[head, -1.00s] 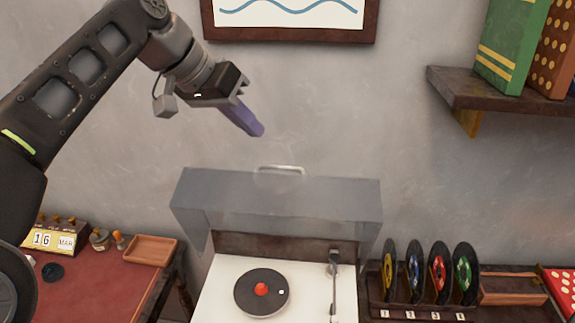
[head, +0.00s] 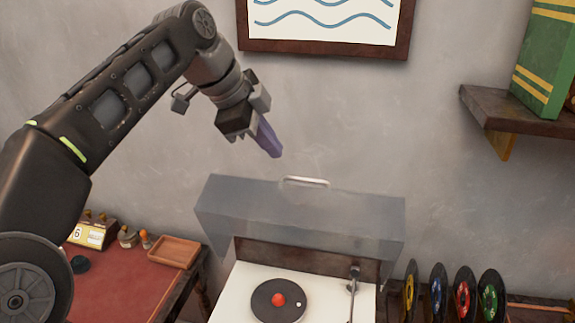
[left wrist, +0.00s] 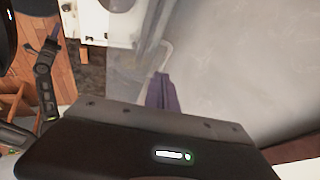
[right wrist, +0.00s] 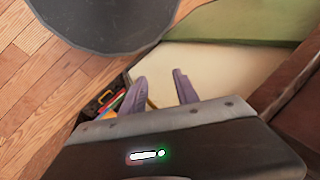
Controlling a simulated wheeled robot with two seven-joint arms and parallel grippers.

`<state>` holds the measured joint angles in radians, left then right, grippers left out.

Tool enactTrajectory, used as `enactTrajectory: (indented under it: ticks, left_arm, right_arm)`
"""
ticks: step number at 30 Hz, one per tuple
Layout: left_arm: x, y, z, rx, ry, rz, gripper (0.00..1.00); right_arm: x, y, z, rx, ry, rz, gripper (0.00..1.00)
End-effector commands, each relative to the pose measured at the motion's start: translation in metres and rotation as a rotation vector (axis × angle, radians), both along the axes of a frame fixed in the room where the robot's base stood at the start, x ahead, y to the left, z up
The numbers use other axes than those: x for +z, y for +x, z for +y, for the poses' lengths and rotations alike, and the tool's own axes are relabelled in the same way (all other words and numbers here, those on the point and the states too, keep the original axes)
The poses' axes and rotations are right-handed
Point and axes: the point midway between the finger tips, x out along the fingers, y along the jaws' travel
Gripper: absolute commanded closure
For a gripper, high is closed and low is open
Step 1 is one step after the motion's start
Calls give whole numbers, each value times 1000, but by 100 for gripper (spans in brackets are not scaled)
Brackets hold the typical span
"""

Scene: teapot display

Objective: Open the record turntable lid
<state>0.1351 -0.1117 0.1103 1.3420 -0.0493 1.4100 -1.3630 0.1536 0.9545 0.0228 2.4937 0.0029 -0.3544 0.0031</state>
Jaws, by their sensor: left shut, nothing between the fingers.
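The turntable lid (head: 300,220) is a translucent grey cover, and it stands raised at the back of the white record turntable (head: 245,290). A pale handle (head: 305,182) sits on the lid's upper edge. A black record with a red centre (head: 278,300) lies on the turntable. My left gripper (head: 276,155) is above and left of the handle, apart from it, with its purple fingers shut and empty. In the left wrist view its fingers (left wrist: 161,78) are together, near the handle. My right gripper (right wrist: 160,75) shows only in its wrist view, with its fingers apart and nothing between them.
A wavy-line picture (head: 325,50) hangs on the wall behind. A shelf (head: 520,115) with a green book juts out at the right. Several coloured records (head: 463,290) stand right of the turntable. A red-topped desk (head: 125,280) with a wooden tray (head: 174,252) is at the left.

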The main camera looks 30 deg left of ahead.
Motion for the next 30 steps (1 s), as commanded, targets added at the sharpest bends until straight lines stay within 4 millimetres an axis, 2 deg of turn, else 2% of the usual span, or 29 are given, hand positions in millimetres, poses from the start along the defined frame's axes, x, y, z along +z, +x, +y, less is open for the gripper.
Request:
enactTrajectory:
  ticks: [8, 9, 16, 21, 30]
  left_arm:
    - [-29, 13, -7, -1, 0, 2, 100]
    - [-31, 16, -8, 0, -1, 4, 100]
    - [-63, 35, -18, 0, -1, 4, 100]
    - [-78, 44, -22, 0, -1, 2, 100]
    - [-84, 47, -23, 0, -1, 1, 100]
  right_arm:
    - [-26, 3, 1, 2, 6, -8, 64]
    - [-22, 2, 1, 2, 6, -8, 64]
    - [-21, 3, 1, 3, 6, -8, 64]
    - [-20, 3, 1, 3, 6, -8, 64]
    - [-20, 3, 1, 3, 6, -8, 64]
